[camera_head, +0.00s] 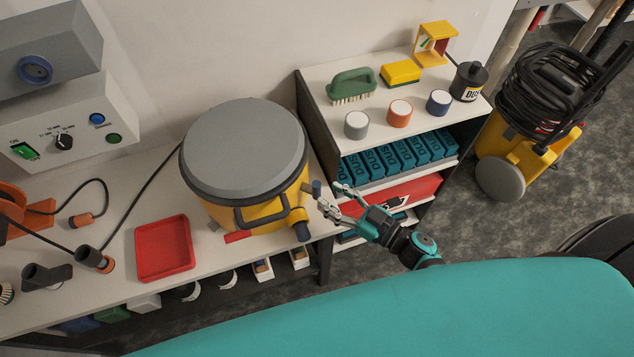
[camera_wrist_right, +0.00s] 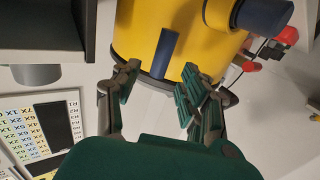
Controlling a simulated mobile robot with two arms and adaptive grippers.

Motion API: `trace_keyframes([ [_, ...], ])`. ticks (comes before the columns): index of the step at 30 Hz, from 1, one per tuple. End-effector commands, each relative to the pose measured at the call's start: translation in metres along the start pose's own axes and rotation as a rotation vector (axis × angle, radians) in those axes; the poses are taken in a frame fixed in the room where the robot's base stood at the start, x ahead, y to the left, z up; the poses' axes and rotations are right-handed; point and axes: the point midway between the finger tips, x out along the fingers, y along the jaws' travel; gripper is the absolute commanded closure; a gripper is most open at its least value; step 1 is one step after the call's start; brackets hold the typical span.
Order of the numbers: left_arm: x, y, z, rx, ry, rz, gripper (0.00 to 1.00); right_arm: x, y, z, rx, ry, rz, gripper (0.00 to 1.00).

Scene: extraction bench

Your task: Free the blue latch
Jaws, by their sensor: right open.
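The yellow canister (camera_head: 223,214) with a grey lid (camera_head: 245,145) stands on the bench's right end. The blue latch (camera_head: 317,188) is a small upright bar on its right side; in the right wrist view the latch (camera_wrist_right: 164,56) lies against the yellow wall. My right gripper (camera_head: 331,196) is open beside the canister, its fingertips close to the latch. In the wrist view the fingers (camera_wrist_right: 160,80) are spread, with the latch's lower end near the gap between them. I cannot tell whether they touch it. My left gripper is not in view.
A dark blue hose port (camera_head: 299,226) and a red latch (camera_head: 238,237) are on the canister's front. A red tray (camera_head: 163,248) sits to its left. A shelf unit (camera_head: 333,115) with a brush, sponge and tins stands close at the right.

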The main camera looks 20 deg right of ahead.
Motion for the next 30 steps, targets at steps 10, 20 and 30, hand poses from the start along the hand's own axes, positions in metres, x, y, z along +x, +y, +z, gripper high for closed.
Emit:
trace_keyframes([
  [10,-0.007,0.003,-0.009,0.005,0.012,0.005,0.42,0.048,0.000,0.000,0.000,0.000,0.001,0.56],
  [20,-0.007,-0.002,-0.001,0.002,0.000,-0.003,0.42,0.051,0.000,0.001,0.000,-0.001,0.001,0.56],
  [30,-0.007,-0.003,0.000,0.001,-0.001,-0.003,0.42,0.051,0.001,0.001,-0.001,-0.001,0.003,0.98],
])
